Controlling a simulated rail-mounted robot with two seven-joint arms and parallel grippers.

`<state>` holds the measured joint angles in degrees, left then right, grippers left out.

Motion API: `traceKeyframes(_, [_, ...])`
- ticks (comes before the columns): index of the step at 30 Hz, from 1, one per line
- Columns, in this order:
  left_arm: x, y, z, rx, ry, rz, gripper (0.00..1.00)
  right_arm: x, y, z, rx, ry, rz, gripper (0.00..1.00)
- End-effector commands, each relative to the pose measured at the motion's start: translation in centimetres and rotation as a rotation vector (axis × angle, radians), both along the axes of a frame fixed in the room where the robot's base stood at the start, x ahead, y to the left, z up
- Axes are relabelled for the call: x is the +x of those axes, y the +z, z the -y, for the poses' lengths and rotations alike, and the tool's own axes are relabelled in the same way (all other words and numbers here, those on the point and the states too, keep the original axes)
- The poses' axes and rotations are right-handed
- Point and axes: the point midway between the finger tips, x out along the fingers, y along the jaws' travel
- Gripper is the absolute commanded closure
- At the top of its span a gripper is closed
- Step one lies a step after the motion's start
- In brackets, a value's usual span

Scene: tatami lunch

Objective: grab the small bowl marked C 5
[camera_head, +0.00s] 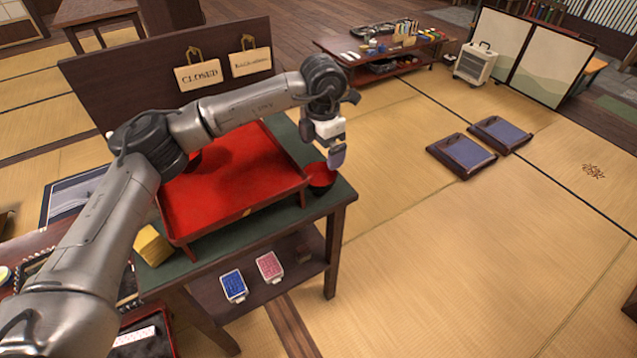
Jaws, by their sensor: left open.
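A small round red bowl (318,178) stands at the right corner of the green-topped table (336,203), beside the red tray table. No C 5 mark is legible on it. My left gripper (337,158) hangs over the bowl's right side, pointing down, and partly covers it. The gripper is open. I cannot tell whether its fingers touch the bowl. My right gripper is not in view.
The raised red tray (232,185) is close left of the bowl. A dark board with a CLOSED sign (197,75) stands behind it. Card decks (269,267) lie on the lower shelf. Open tatami floor (470,260) lies to the right.

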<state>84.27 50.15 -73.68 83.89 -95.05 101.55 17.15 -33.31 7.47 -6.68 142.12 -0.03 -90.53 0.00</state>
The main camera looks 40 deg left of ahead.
Motion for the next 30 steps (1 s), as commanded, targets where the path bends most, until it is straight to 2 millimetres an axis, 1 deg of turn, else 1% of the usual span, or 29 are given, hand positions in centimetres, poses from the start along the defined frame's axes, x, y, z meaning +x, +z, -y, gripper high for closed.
traceKeyframes(1, [0.0, -1.3, 0.0, 0.0, 0.001, -0.001, 0.0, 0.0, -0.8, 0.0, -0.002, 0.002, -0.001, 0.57])
traceKeyframes(6, [0.0, -3.4, 0.0, 0.0, 0.001, 0.0, 0.0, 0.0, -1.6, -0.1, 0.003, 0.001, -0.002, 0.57])
traceKeyframes(9, [0.0, -4.1, 0.0, -0.001, 0.0, 0.001, 0.0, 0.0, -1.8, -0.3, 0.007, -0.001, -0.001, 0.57])
traceKeyframes(17, [0.0, -4.9, -0.1, -0.001, 0.0, 0.001, 0.0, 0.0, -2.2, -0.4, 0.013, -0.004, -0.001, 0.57])
traceKeyframes(20, [0.0, -5.7, -0.1, -0.001, 0.0, 0.001, 0.0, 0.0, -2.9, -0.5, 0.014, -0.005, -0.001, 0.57])
traceKeyframes(26, [-0.1, -8.2, -0.3, -0.001, 0.0, 0.002, 0.0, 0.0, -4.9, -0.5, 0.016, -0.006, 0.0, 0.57])
traceKeyframes(30, [-0.1, -9.6, -0.3, -0.001, 0.001, 0.001, 0.0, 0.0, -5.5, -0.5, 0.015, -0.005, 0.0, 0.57])
